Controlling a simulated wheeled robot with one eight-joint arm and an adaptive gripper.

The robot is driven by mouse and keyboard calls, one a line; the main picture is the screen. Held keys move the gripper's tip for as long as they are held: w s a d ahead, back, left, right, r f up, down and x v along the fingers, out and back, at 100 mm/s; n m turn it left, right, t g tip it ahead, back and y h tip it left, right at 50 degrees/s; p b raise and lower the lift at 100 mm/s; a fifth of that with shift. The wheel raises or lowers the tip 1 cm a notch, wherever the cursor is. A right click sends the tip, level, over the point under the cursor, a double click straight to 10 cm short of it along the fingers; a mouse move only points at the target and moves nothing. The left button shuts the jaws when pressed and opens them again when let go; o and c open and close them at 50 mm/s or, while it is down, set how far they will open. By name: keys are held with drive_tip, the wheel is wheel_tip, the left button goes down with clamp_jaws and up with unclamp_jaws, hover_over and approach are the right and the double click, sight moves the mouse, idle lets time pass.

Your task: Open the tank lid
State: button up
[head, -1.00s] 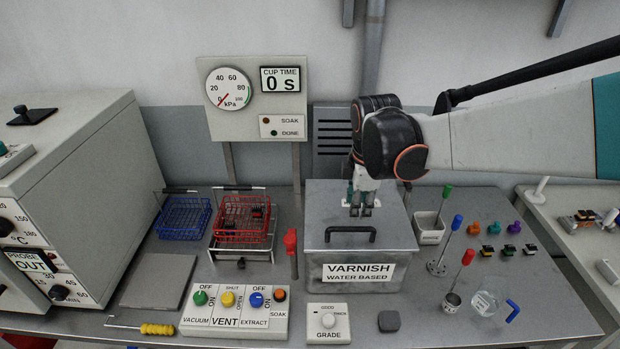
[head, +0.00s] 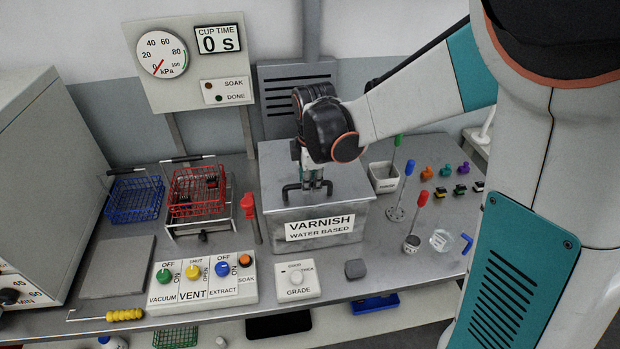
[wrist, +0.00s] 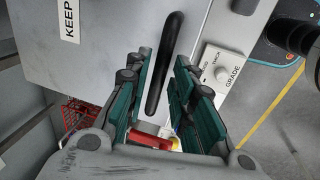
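The varnish tank (head: 335,227) is a grey metal box with a "VARNISH WATER BASED" label, standing mid-table in the head view. Its flat lid (head: 350,180) is down, with a dark bar handle (head: 292,187) near the front edge. My gripper (head: 312,186) points down over the lid at the handle. In the wrist view my gripper (wrist: 160,105) has its two green-padded fingers apart, with the black handle (wrist: 163,65) lying between them. A gap shows on both sides of the handle. The fingertips' exact height over the lid is hard to tell.
A red basket (head: 198,193) on a stand and a red-topped post (head: 249,208) are left of the tank. A blue basket (head: 133,200) is further left. The switch panel (head: 205,277) and grade box (head: 297,281) lie in front. Cups with coloured sticks (head: 397,200) stand right.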

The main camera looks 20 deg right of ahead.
clamp_jaws()
drive_tip(key=shift+r, duration=0.1)
